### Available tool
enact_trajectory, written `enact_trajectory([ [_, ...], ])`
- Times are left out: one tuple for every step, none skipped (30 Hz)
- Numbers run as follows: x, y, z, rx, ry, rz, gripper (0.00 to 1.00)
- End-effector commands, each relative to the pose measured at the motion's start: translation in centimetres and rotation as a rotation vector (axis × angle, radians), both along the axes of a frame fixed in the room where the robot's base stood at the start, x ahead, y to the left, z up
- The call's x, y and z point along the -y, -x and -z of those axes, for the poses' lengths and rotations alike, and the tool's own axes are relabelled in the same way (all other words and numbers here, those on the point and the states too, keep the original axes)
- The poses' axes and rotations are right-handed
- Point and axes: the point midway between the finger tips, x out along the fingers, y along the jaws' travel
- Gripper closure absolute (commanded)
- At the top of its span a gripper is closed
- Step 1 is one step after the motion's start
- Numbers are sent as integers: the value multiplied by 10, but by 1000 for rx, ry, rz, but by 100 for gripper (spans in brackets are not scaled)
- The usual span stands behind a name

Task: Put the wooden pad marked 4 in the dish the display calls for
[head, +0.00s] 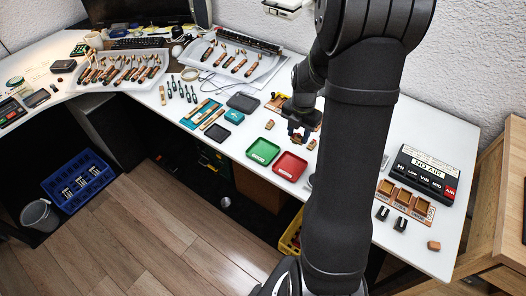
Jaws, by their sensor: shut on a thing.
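My gripper (297,137) is above the white bench, just behind the red dish, pointing down. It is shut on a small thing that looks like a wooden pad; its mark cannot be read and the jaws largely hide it. A green dish (262,151) and a red dish (290,166) lie side by side in front of the gripper, and both look empty. Small wooden pads lie left (269,125) and right (312,144) of the gripper, and another (433,245) at the right front edge.
Dark trays (243,102) and a teal holder (203,113) lie left of the dishes. A wooden fixture (406,201) and dark clips (400,224) sit right of my arm. White trays (122,72) of piano parts stand at the back left. My arm hides part of the bench.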

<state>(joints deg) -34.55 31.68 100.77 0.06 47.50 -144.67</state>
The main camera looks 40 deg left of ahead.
Motion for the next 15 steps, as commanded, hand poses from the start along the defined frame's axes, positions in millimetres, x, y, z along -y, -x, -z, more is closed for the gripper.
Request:
enact_trajectory([
  [-5,4,3,-1,1,-15,82],
  [-9,5,5,-2,1,-19,82],
  [-15,7,9,-2,1,-22,82],
  [-21,9,13,-2,1,-23,82],
  [-27,11,17,-3,2,-24,82],
  [-36,12,22,-3,2,-23,82],
  [-43,14,27,-3,2,-23,82],
  [-50,16,31,-3,3,-23,82],
  [-59,18,37,-2,2,-23,82],
  [-66,20,41,-2,2,-22,82],
  [-72,22,45,-2,2,-22,82],
  [-80,24,50,-3,2,-21,82],
  [-86,25,53,-2,2,-20,82],
  [-91,26,57,-2,2,-20,82],
  [-97,28,61,-2,2,-19,82],
])
